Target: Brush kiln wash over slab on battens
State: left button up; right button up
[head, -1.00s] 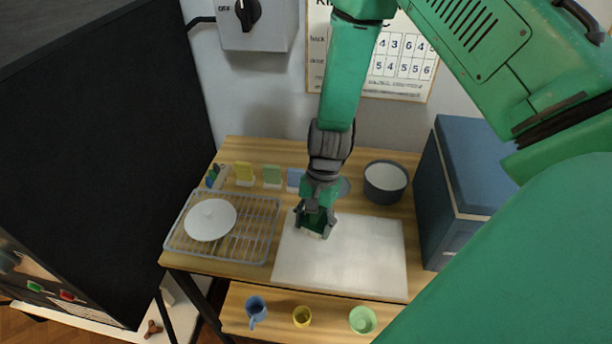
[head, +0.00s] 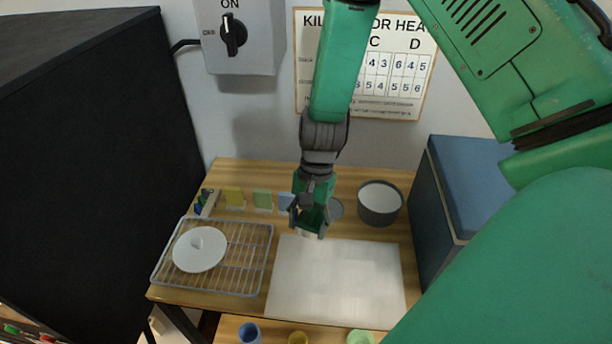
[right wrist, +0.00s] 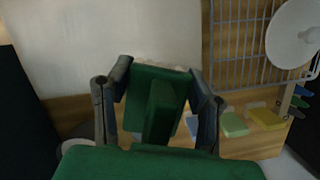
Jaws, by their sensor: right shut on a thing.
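The pale slab (head: 335,285) lies flat on the wooden table; it also fills the upper left of the right wrist view (right wrist: 110,35). Battens under it cannot be made out. My right gripper (head: 310,222) is shut on a green brush (right wrist: 160,100), with its pale bristle edge (right wrist: 160,65) at the slab's back edge, left of its middle. I cannot tell whether the bristles touch. A grey bowl (head: 379,206) with a white inside stands behind the slab, right of the gripper. My left gripper is not in view.
Yellow (head: 233,196) and green (head: 262,199) tiles stand behind. A blue box (head: 465,180) bounds the right, a black cabinet (head: 90,170) the left. Cups sit on a lower shelf.

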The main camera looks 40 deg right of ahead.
jog(key=shift+w+r, duration=0.15)
jog(key=shift+r, duration=0.65)
jog(key=shift+a+r, duration=0.35)
jog(key=shift+r, duration=0.15)
jog(key=shift+d+f, duration=0.1)
jog(key=shift+d, duration=0.2)
